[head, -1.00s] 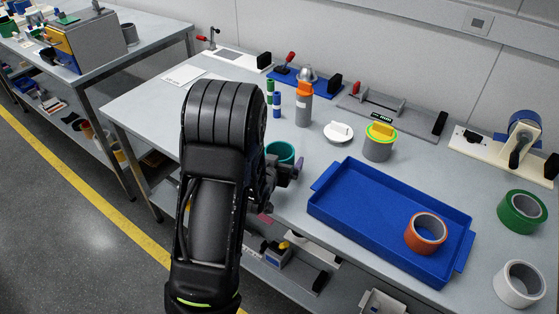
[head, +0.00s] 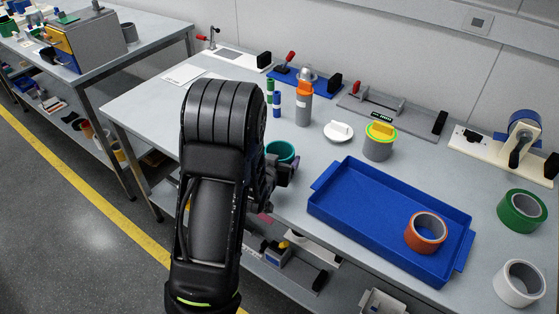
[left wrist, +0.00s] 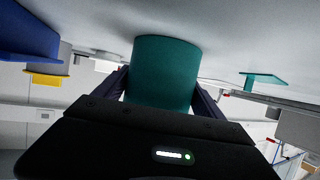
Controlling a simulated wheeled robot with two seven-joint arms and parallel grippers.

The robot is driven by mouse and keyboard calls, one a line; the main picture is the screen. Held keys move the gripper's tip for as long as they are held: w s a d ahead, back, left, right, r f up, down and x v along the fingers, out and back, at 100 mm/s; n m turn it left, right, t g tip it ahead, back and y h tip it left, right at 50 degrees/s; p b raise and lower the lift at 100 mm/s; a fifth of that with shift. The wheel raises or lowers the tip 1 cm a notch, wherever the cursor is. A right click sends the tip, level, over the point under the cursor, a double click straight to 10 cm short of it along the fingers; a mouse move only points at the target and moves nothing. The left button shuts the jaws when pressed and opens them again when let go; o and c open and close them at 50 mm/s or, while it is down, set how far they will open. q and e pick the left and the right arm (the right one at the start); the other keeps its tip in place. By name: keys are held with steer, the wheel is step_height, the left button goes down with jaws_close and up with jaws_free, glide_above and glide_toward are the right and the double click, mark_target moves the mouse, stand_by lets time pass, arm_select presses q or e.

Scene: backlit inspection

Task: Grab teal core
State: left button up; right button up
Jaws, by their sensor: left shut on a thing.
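The teal core (head: 281,151) is a hollow teal cylinder near the front edge of the table, partly hidden behind my left arm in the head view. In the left wrist view the teal core (left wrist: 166,72) fills the upper middle, between the two fingers of my left gripper (left wrist: 165,95). My left gripper (head: 283,172) is shut on the core, with one finger on each side. The core appears to be at the tabletop; whether it touches the surface is hard to tell. My right gripper is not in view.
A blue tray (head: 338,208) stands right of the core, with an orange tape roll (head: 425,233) inside. Behind are a grey cylinder with a yellow top (head: 379,146), a white disc (head: 338,132) and an orange-capped bottle (head: 304,106). Green (head: 503,209) and white (head: 500,287) rolls stand far right.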

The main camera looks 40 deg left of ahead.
arm_select(q)
steer(key=c, duration=0.6)
steer(key=shift+o, duration=0.2)
steer(key=shift+r, duration=0.15)
step_height(320, 180, up, 10)
steer(key=p, duration=0.1)
stand_by(0.5)
